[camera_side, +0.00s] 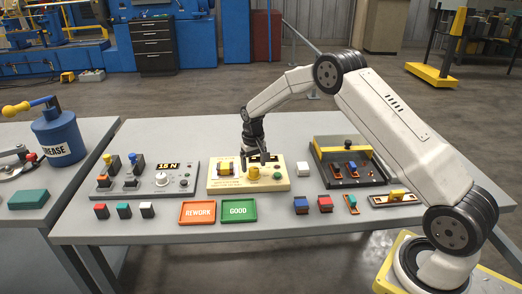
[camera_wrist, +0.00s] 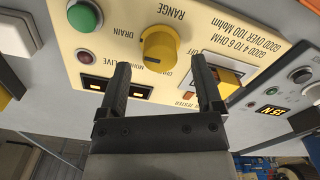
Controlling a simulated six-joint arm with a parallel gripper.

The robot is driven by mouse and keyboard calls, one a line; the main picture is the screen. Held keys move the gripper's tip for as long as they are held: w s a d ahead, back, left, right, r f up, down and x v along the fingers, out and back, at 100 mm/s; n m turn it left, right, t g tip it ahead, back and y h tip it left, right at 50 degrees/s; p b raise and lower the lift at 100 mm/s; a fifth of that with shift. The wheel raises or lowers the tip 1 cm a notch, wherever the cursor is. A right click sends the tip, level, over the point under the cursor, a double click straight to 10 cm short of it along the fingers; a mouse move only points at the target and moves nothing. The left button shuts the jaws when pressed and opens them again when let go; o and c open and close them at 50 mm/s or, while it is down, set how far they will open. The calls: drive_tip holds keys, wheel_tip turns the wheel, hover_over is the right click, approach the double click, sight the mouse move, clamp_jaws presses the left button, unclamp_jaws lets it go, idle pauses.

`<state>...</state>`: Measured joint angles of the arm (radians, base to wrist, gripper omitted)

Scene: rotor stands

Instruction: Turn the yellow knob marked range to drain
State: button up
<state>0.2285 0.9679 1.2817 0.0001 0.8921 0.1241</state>
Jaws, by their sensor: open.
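The yellow range knob (camera_wrist: 158,48) sits on the cream tester panel (camera_wrist: 125,12), with RANGE and DRAIN printed near it, upside down in the wrist view. A pale mark shows on the knob; I cannot read its exact setting. My gripper (camera_wrist: 161,70) is open, its two dark fingers on either side of the knob's near edge, with nothing between them gripped. In the side view my gripper (camera_side: 262,158) hangs just above the knob (camera_side: 252,173) on the cream panel (camera_side: 216,188). Whether the fingertips reach down around the knob is unclear.
On the panel, a green button (camera_wrist: 82,15), a red lamp (camera_wrist: 83,55), a dark display (camera_wrist: 115,88) and a yellow part (camera_wrist: 229,78) surround the knob. A grey force tester (camera_side: 112,190) stands left, a black-and-yellow fixture (camera_side: 372,178) right. REWORK (camera_side: 198,220) and GOOD (camera_side: 238,220) trays lie in front.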

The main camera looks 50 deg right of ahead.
sight(254, 171)
drive_tip(key=shift+r, duration=2.95)
drive_tip(key=shift+s+a+r, duration=0.3)
drive_tip(key=shift+s+a, duration=0.2)
drive_tip(key=s+a+n+t, duration=0.1)
drive_tip(key=s+a, duration=0.3)
drive_tip(key=s, duration=0.4)
drive_tip(key=s+a+r+n, duration=0.1)
drive_tip(key=s+a, duration=0.2)
drive_tip(key=s, duration=0.6)
drive_tip(key=s+a+r+n+t, duration=0.1)
drive_tip(key=s+a, duration=0.3)
drive_tip(key=s, duration=0.4)
drive_tip(key=shift+s+a+n+t, duration=0.3)
drive_tip(key=shift+s+a+n, duration=0.05)
drive_tip(key=shift+n, duration=0.15)
